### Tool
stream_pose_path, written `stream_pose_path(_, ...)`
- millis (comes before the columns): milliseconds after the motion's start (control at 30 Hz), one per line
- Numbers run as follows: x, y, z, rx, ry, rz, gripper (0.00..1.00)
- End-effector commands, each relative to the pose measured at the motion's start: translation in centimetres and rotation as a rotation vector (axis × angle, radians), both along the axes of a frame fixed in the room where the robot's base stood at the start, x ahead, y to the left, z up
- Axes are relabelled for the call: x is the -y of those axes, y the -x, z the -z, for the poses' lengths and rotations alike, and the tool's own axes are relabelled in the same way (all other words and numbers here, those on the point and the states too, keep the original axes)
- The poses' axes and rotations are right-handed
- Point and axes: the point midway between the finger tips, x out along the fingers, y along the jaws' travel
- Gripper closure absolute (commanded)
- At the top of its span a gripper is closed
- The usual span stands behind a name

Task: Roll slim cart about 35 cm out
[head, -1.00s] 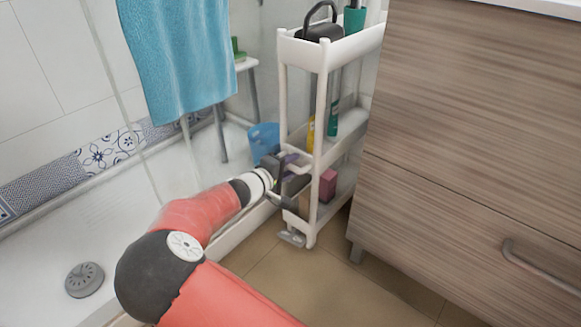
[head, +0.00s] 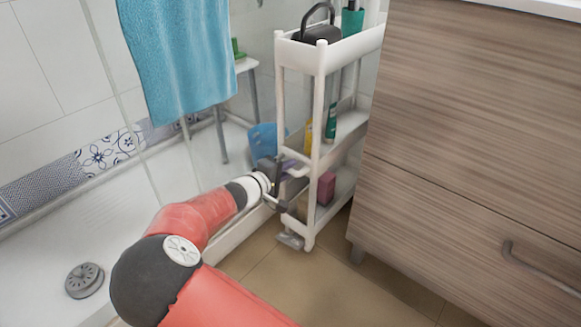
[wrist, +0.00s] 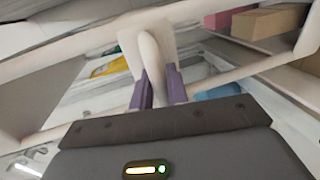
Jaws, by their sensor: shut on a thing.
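The slim cart (head: 318,62) is a tall white shelf unit on casters, standing beside the wooden cabinet with part of its depth behind the cabinet's edge. My gripper (head: 281,172) is at the front of the cart, around the height of its middle and lower shelves. In the wrist view my gripper (wrist: 159,90) has its two purple fingers closed on a white upright piece of the cart (wrist: 148,50). The exact contact is partly hidden in the head view.
The wooden cabinet (head: 460,130) stands close on the cart's right. A dark caddy (head: 318,32), a green bottle (head: 331,122) and a pink box (head: 326,187) ride on the shelves. The shower tray (head: 110,220) is at left. Tan floor (head: 310,285) in front is clear.

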Motion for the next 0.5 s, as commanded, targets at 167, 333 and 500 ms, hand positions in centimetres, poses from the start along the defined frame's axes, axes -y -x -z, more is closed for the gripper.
stream_pose_path(167, -1.6, 2.0, -0.2, 0.001, 0.0, -0.001, 1.0)
stream_pose_path(333, -3.5, 4.4, -0.2, 0.001, 0.0, -0.001, 1.0)
stream_pose_path(500, -5.4, 7.0, -0.3, 0.001, -0.001, -0.001, 1.0)
